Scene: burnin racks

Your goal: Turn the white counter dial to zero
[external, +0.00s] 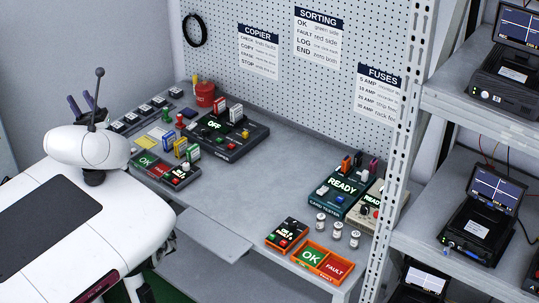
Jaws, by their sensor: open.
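I cannot make out the white counter dial for certain in the external view. A small dark box with lit white text and red and green buttons (181,174) sits at the front left of the bench, beside a green OK and red FAULT tray (147,163). A similar box with orange edges (287,236) stands at the front right, beside an orange OK and FAULT tray (310,258). Any dial on either is too small to read.
A dark copier (234,148) reading OFF stands at the back left, holding coloured cards. A teal card tester (342,194) reading READY is at the right. Several small jars (337,231) stand near the front right. A metal rack post (396,150) borders the bench. The bench middle is clear.

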